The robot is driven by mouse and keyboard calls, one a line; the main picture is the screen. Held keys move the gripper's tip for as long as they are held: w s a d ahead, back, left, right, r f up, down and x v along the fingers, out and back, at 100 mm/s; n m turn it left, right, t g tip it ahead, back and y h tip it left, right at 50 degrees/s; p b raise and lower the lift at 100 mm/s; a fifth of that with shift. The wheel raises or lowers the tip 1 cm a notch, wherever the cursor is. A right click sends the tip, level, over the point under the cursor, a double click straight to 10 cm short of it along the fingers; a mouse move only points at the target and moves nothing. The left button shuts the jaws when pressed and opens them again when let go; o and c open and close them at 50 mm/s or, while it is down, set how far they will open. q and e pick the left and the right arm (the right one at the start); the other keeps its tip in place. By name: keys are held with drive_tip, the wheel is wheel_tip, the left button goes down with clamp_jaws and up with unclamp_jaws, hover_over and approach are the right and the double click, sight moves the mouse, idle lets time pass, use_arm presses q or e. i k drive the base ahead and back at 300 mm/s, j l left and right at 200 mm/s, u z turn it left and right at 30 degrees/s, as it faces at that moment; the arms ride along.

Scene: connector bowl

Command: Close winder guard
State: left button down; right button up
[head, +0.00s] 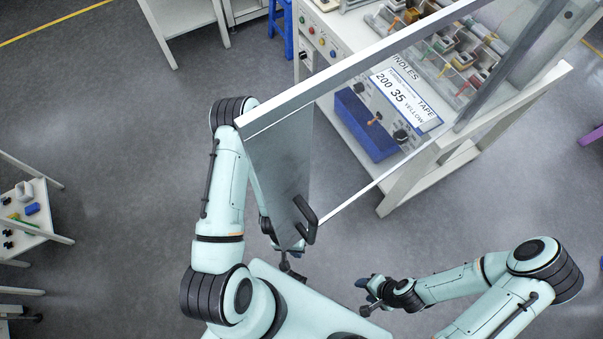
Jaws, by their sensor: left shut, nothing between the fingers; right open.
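The winder guard (278,165) is a clear panel in a pale metal frame, standing out from the winder bench toward me. A black handle (306,220) sits near its lower near corner. My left gripper (294,273) is shut and empty, just below the guard's lower near corner and the handle. Part of my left forearm is behind the panel; I cannot tell whether it touches the guard. My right gripper (361,297) is open and empty, to the right of and below the handle, apart from the guard.
The winder bench (400,200) holds a blue-sided box (365,125), a label sign (405,98) and rows of coloured spools (450,55). A blue stool (281,25) stands behind. A small table with parts (40,222) is at the left. Grey floor is clear between.

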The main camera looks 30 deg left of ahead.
sight(276, 136)
drive_tip(key=k+l+u, duration=0.6)
drive_tip(key=u, duration=0.25)
drive_tip(key=k, duration=0.05)
